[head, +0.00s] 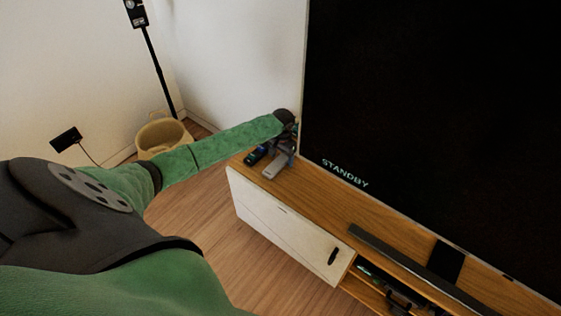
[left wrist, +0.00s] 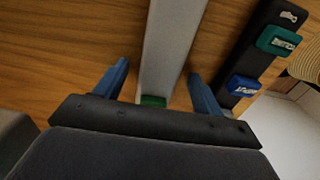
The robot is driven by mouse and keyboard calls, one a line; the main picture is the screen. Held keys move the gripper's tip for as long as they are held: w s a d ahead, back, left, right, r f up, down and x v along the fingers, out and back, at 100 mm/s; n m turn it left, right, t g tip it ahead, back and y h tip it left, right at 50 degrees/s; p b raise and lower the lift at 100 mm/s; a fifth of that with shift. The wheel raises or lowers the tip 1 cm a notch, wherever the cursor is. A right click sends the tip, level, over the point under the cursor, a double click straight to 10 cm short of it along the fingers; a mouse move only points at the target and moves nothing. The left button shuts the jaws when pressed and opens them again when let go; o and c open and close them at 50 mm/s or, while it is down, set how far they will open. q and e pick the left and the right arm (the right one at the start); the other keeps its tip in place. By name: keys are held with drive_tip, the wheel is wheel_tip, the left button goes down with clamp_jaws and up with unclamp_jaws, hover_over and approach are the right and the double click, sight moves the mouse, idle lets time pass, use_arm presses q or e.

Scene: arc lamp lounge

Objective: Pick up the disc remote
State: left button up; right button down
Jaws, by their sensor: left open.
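A long grey remote (left wrist: 172,45) lies on the wooden cabinet top and runs between the fingers of my left gripper (left wrist: 157,75). A green patch shows at its near end, by the palm. The gripper is open, with one blue finger on each side of the grey remote and a gap on both sides. In the head view the grey remote (head: 274,167) sticks out below my left gripper (head: 287,152), at the cabinet's left end. A black remote (left wrist: 262,60) with a green and a blue button lies to its right. I cannot tell from markings which is the disc remote.
The large television (head: 430,110) reading STANDBY stands right beside the gripper. A long dark bar (head: 410,265) lies along the cabinet (head: 320,200). A woven basket (head: 160,137) stands on the floor at the left. The cabinet top between remotes and bar is clear.

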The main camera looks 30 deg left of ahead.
use_arm(q)
drive_tip(key=shift+f, duration=0.1)
drive_tip(key=c, duration=1.1)
drive_tip(key=shift+c, duration=0.2)
